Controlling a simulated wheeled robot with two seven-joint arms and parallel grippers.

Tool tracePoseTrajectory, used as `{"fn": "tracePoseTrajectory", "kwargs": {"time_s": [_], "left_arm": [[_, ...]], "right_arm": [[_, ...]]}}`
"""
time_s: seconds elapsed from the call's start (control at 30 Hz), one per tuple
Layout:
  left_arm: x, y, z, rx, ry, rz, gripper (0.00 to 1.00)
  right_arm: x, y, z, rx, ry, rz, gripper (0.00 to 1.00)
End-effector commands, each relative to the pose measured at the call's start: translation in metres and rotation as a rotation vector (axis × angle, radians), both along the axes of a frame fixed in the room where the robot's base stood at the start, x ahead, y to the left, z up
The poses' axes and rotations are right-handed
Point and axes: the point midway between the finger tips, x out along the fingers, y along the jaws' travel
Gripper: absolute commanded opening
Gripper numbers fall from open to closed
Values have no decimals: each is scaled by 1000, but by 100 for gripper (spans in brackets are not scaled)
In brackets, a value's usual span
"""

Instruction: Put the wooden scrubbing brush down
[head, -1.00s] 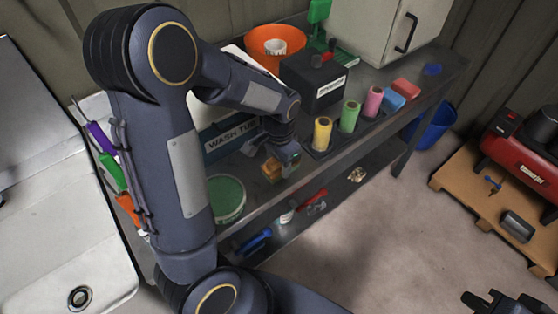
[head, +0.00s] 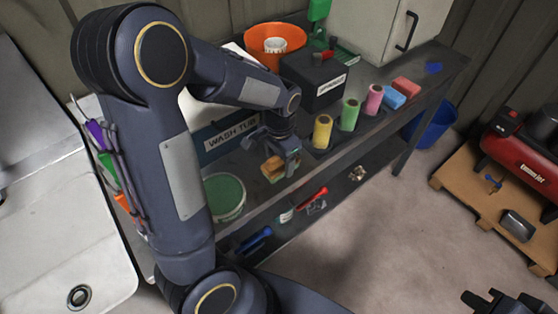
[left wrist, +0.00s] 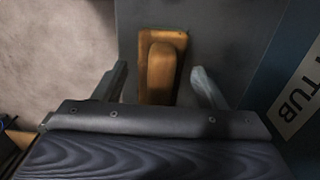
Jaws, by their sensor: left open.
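The wooden scrubbing brush (head: 272,168) is on the dark workbench (head: 345,150), in front of the wash tub (head: 228,140). In the left wrist view the brush (left wrist: 161,66) lies between and just beyond the two spread fingertips. My left gripper (head: 283,163) is open at the brush; in the left wrist view its fingers (left wrist: 160,82) stand apart on both sides with gaps to the wood. My right gripper (head: 490,302) shows only in part at the bottom right corner, and its jaws cannot be made out.
A green-topped round tub (head: 225,194) stands left of the brush. Yellow, green and pink rolls (head: 322,131) stand to its right, with a black box (head: 313,80) behind. A lower shelf (head: 285,222) holds several tools. A sink (head: 60,240) is at left.

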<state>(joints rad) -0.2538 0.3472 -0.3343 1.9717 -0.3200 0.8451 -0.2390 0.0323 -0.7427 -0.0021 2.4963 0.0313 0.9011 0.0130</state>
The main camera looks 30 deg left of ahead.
Motion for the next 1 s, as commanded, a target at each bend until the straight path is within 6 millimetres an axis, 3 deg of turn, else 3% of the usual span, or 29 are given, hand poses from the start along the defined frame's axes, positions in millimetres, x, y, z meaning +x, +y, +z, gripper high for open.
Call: {"fn": "tracePoseTrajectory", "kwargs": {"time_s": [0.23, 0.47, 0.57, 0.8, 1.0], "left_arm": [[8, -5, 43, -2, -7, 0, 65], [2, -4, 67, -18, -12, 16, 65], [-17, -3, 79, -79, -48, 70, 65], [-100, -15, 110, -309, -219, 303, 65], [-150, -33, 112, -420, -344, 459, 65]], "right_arm": [[0, 0, -8, 0, 0, 0, 0], [0, 0, -7, 0, 0, 0, 0], [0, 0, -7, 0, 0, 0, 0], [0, 0, -7, 0, 0, 0, 0], [0, 0, -7, 0, 0, 0, 0]]}}
